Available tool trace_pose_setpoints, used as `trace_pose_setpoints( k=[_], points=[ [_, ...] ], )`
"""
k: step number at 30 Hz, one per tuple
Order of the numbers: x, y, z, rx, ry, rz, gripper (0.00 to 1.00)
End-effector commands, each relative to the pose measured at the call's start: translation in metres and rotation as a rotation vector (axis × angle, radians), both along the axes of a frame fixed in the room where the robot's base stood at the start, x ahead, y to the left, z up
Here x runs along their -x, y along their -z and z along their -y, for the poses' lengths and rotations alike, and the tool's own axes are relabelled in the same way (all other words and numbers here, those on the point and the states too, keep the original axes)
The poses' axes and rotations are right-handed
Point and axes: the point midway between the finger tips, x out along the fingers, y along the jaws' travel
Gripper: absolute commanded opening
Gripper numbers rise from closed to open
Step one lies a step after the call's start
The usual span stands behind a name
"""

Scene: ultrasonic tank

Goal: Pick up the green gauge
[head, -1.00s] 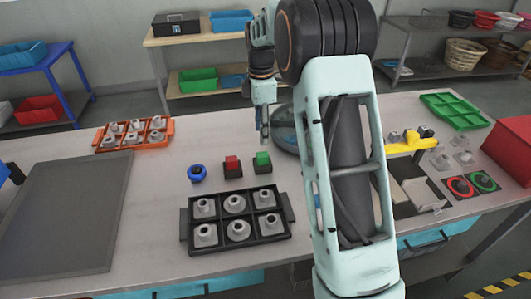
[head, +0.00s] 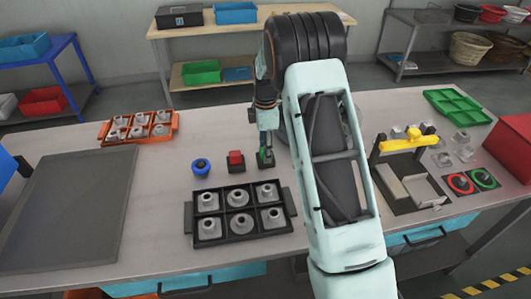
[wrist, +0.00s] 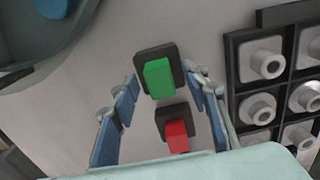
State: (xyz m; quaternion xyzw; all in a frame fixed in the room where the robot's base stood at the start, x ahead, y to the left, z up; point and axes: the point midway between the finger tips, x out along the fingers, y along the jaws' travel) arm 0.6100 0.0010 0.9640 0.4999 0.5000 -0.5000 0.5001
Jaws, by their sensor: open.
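The green gauge is a green block on a dark square base; in the head view it (head: 262,156) is partly hidden by my gripper (head: 267,143). In the wrist view the green gauge (wrist: 158,82) shows between the tips of the two blue-padded fingers of my gripper (wrist: 162,80). The gripper is open, with a gap on each side of the gauge. It points down at the gauge; I cannot tell how far the fingertips are above the table.
A similar red gauge (head: 236,160) stands just left, and also lies within the finger span in the wrist view (wrist: 178,135). A blue round part (head: 201,166) is further left. A black tray (head: 224,238) of grey parts is in front. A round tank (wrist: 30,50) is near.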

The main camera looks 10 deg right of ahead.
Motion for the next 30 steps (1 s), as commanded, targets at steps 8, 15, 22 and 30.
trace_pose_setpoints(
  k=[8,15,22,30],
  points=[
    [0.0,0.0,0.0,0.0,0.0,0.0,0.21],
    [0.0,-0.001,0.0,0.0,0.0,0.0,0.0],
    [0.0,-0.001,0.0,0.0,0.0,0.001,0.0],
    [-0.001,-0.021,-0.001,-0.001,0.0,0.004,0.0]
  ],
)
